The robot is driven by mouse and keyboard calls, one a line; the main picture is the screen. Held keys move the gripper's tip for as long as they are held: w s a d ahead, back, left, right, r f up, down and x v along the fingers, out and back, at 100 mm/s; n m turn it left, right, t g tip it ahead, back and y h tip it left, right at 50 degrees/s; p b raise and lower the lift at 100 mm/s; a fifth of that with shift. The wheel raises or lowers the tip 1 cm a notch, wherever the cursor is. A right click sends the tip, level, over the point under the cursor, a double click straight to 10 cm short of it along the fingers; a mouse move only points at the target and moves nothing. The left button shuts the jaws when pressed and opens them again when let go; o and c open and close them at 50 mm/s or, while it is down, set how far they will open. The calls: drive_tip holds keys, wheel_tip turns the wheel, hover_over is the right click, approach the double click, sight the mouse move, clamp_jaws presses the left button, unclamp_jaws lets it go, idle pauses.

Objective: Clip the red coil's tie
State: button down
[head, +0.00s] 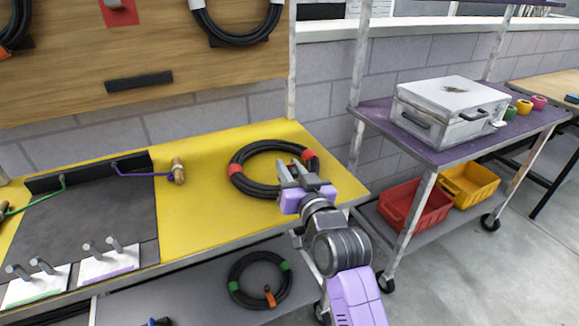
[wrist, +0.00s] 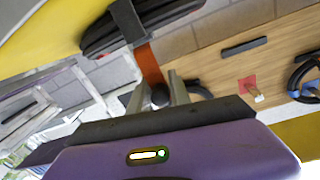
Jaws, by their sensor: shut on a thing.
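The red coil (head: 243,184), a ring of black cable with red bands, lies on the yellow bench top near its right end. My gripper (head: 292,172) is at the coil's right side. In the wrist view the black cable (wrist: 185,12) fills the top, with a dark grey band around it. The orange-red tie (wrist: 150,65) runs from the cable to my gripper (wrist: 163,92). The fingers are shut on the tie's end, where a dark round piece shows between them. The fingers hide part of the tie, and I cannot tell whether it is fastened.
A coil with green bands (head: 236,287) lies on the lower shelf. A dark mat (head: 100,212) with pegged blocks covers the bench's left. More coils hang on the wooden board (head: 150,45). A purple-topped cart (head: 455,152) with a silver case (head: 452,98) stands to the right.

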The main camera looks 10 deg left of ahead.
drive_tip(key=shift+w+a+r+g+h+p, duration=0.4)
drive_tip(key=shift+g+p, duration=0.4)
drive_tip(key=shift+p, duration=1.75)
drive_tip(key=g+p, duration=0.1)
drive_tip(key=p, duration=0.1)
drive_tip(key=w+g+h+p, duration=0.1)
drive_tip(key=p, duration=0.2)
drive_tip(key=shift+a+f+p, duration=0.15)
drive_tip(key=shift+a+p, duration=0.05)
drive_tip(key=shift+p, duration=0.1)
drive_tip(key=g+p, duration=0.1)
drive_tip(key=w+g+h+p, duration=0.1)
drive_tip(key=shift+a+f+h+p, duration=0.25)
drive_tip(key=shift+f+h+p, duration=0.05)
drive_tip(key=shift+f, duration=0.1)
drive_tip(key=shift+w+a+f+g+h+p, duration=0.15)
drive_tip(key=shift+f+g+h+p, duration=0.25)
drive_tip(key=shift+g, duration=0.2)
drive_tip(key=shift+w+d+f+g+h+p, duration=0.15)
drive_tip(key=shift+f+g+h+p, duration=0.1)
drive_tip(key=shift+g+p, duration=0.3)
drive_tip(key=shift+a+f, duration=0.1)
drive_tip(key=c, duration=1.3)
unclamp_jaws()
